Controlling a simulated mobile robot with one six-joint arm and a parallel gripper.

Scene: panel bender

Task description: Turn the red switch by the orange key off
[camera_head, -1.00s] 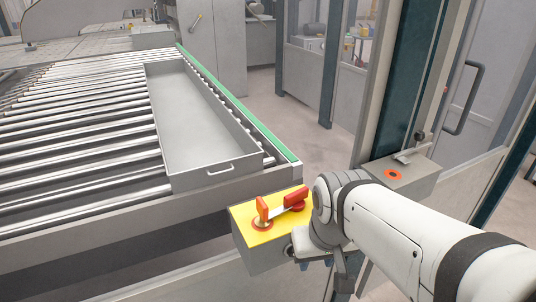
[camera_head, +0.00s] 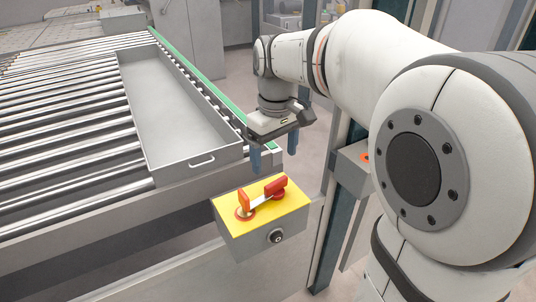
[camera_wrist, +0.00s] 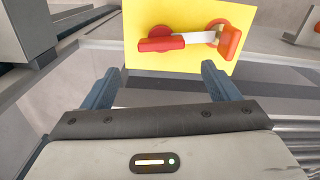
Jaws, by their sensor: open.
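The red switch (camera_head: 275,187) sits on the yellow top of a grey control box (camera_head: 262,228). It is a red handle on a round red base, and it also shows in the wrist view (camera_wrist: 160,44). A silver bar runs from it towards the orange key (camera_head: 244,201), which stands upright on a red ring at the left. In the wrist view the orange key (camera_wrist: 229,42) is at the right. My gripper (camera_head: 274,153) is open and empty, fingers pointing down, above and behind the box. In the wrist view its fingers (camera_wrist: 159,72) are apart from the switch.
A roller conveyor (camera_head: 70,150) with a shallow metal tray (camera_head: 180,115) lies left of the box. A green rail (camera_head: 190,70) runs along its far edge. Another grey box with an orange-red button (camera_head: 364,157) is to the right, partly behind my arm.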

